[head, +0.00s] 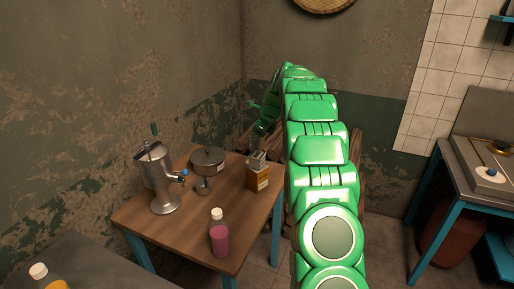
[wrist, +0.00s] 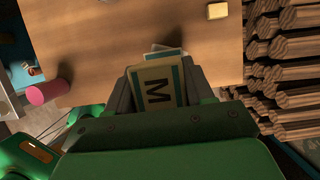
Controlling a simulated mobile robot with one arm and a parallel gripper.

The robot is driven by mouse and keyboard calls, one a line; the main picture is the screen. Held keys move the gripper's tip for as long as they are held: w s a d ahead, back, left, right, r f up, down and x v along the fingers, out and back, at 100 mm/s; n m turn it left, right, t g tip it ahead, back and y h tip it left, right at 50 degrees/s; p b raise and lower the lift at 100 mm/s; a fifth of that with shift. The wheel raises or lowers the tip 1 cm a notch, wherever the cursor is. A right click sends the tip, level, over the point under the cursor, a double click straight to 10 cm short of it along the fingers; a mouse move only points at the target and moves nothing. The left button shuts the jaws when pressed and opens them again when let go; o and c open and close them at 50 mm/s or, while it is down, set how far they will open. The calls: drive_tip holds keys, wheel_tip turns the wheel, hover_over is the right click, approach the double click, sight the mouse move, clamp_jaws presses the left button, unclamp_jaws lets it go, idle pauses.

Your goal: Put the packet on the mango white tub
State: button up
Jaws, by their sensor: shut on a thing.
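My gripper (head: 257,158) is shut on a packet (head: 257,178), which looks like an orange-brown carton in the head view. In the wrist view my gripper (wrist: 158,85) has a finger on each side of the packet (wrist: 157,88), whose cream face has a teal edge and a dark letter M. The packet is at the right end of the wooden table (head: 222,222); I cannot tell whether it touches the top. The fingers hide part of it. I cannot make out a tub marked mango in either view.
On the table stand a metal dispenser (head: 163,185), a pot (head: 208,160), a small metal cup (head: 203,187) and a pink bottle (head: 219,236). A white-capped bottle (head: 42,274) is at the lower left. Stacked logs (wrist: 285,55) lie beside the table. The table's middle is bare.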

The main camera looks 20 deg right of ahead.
drive_tip(key=shift+w+f, duration=0.15)
drive_tip(key=shift+f, duration=1.55)
drive_tip(key=shift+f, duration=0.1)
drive_tip(key=o, duration=1.1)
drive_tip(key=v, duration=1.2)
